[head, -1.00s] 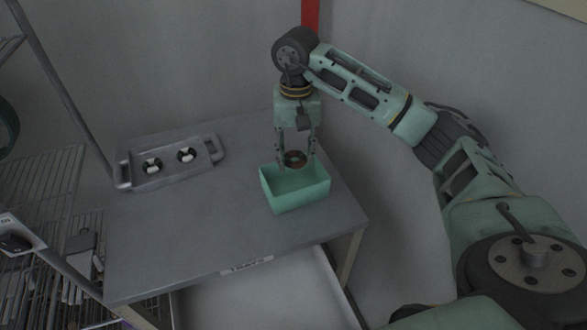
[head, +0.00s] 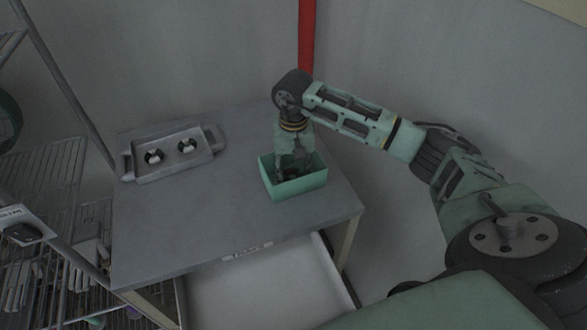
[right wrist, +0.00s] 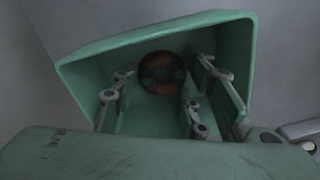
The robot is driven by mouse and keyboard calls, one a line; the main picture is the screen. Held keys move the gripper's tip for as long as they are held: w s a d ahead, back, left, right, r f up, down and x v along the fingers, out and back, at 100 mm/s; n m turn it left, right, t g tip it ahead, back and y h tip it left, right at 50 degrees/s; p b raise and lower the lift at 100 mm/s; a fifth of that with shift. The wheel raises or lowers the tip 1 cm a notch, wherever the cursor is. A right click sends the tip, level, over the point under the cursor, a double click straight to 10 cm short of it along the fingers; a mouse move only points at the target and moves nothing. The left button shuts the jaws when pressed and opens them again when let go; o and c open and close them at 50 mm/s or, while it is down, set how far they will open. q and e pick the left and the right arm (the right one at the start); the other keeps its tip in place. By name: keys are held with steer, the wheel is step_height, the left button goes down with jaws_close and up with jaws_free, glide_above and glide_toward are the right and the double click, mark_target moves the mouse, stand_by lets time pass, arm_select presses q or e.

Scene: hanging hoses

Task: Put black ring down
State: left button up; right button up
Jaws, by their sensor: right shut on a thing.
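The black ring (head: 291,174) is a small dark round piece held low inside the open green box (head: 298,190). In the right wrist view the ring (right wrist: 162,58) shows dark with brownish patches, between the fingers and against the box's inside. My right gripper (head: 294,168) points down into the box, its fingers shut on the ring. In the right wrist view its fingers (right wrist: 165,80) are within the box walls. Whether the ring touches the box floor I cannot tell. My left gripper is not in view.
The box stands on a grey table (head: 200,220), near its right edge. A grey tray (head: 178,170) at the back left holds two black-and-white round pieces. Wire shelving (head: 45,185) stands at the left. The table's front middle is clear.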

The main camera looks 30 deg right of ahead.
steer(key=shift+f, duration=0.15)
steer(key=o, duration=0.7)
steer(key=shift+r, duration=0.3)
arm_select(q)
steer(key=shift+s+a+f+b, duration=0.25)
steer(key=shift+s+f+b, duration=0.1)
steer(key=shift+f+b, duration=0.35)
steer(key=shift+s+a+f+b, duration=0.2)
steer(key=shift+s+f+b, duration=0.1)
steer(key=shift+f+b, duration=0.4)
arm_select(e)
steer(key=shift+r, duration=5.9)
